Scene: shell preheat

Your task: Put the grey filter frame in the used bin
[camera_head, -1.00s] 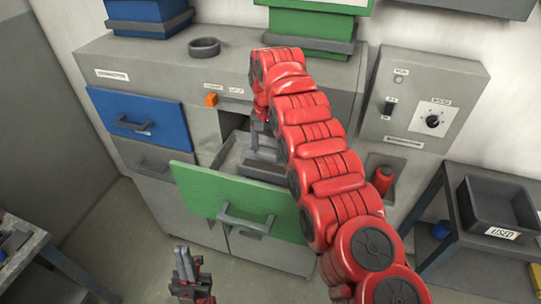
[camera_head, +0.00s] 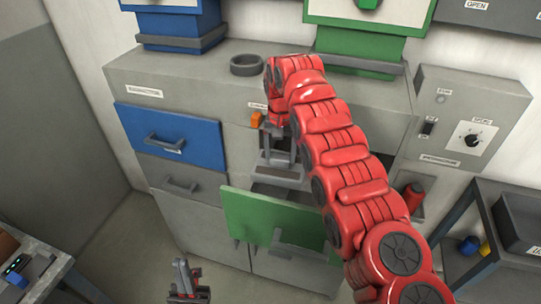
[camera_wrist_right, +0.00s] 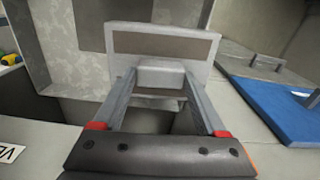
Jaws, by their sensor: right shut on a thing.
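My right gripper (camera_head: 278,158) is shut on the grey filter frame. In the wrist view the frame is a pale grey rectangle (camera_wrist_right: 112,42) with a brownish panel, and its block-like tab sits between my right fingers (camera_wrist_right: 160,100). In the head view the frame (camera_head: 281,173) is small and partly hidden, just above the open green-fronted drawer. The dark grey used bin (camera_head: 520,222) stands at the right edge of the head view, cut off by the picture. My left gripper (camera_head: 185,279) is low at the front; its jaw opening is unclear.
The green drawer front (camera_head: 272,220) juts out from the grey cabinet. A blue drawer (camera_head: 168,135) is left of it. A black ring (camera_head: 247,65) lies on the cabinet top. A control box (camera_head: 462,115) is at right. A side table (camera_head: 35,270) is at lower left.

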